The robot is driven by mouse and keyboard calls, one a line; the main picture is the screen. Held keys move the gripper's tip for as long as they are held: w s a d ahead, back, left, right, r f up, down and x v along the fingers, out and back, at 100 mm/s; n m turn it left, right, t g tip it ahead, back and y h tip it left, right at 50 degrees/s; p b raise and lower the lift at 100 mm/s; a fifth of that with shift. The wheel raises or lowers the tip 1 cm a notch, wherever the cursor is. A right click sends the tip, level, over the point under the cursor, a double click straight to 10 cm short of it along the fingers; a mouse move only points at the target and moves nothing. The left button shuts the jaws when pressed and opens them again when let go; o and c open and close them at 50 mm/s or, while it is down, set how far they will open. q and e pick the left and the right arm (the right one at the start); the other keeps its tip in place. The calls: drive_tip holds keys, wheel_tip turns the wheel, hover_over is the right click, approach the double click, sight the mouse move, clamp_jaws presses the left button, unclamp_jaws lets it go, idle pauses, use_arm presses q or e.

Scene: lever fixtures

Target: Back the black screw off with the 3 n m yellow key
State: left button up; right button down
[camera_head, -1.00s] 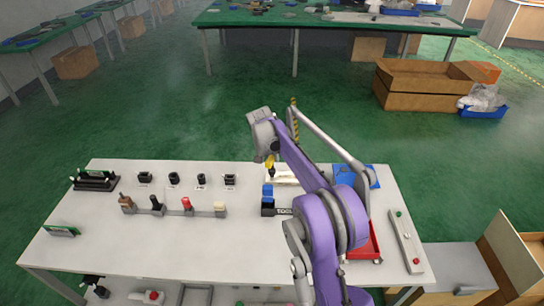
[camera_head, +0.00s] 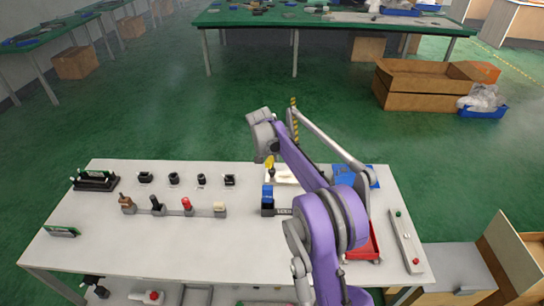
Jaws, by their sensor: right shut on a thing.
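A yellow key (camera_head: 269,162) shows under the wrist of my purple right arm, above the back of the white table. My right gripper (camera_head: 270,158) points down and is shut on it; the fingers are small and partly hidden by the wrist. A blue and black tool holder (camera_head: 267,208) stands just below it in the picture. Several small black fixtures stand in a row left of the gripper, among them one at the right end (camera_head: 229,180); which one carries the black screw is too small to tell. My left gripper is out of view.
A lever row on a grey rail (camera_head: 180,212) has brown, black, red and cream handles. A black rack (camera_head: 95,181) stands at the far left. A red tray (camera_head: 366,245) and a blue tray (camera_head: 354,177) lie partly behind my arm. The table's front left is mostly clear.

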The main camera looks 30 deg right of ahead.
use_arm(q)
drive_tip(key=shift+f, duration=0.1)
use_arm(e)
drive_tip(key=shift+f, duration=0.15)
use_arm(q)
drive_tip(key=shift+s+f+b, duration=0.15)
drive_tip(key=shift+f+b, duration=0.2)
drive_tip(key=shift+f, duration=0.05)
use_arm(e)
drive_tip(key=shift+f, duration=0.65)
drive_tip(key=shift+n+t+y, duration=0.3)
drive_tip(key=shift+n, duration=0.7)
drive_tip(key=shift+r+p, duration=1.2)
drive_tip(key=shift+r, duration=1.35)
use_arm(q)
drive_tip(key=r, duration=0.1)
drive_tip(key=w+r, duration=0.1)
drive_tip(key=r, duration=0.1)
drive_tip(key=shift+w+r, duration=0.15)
use_arm(e)
drive_tip(key=shift+f, duration=0.1)
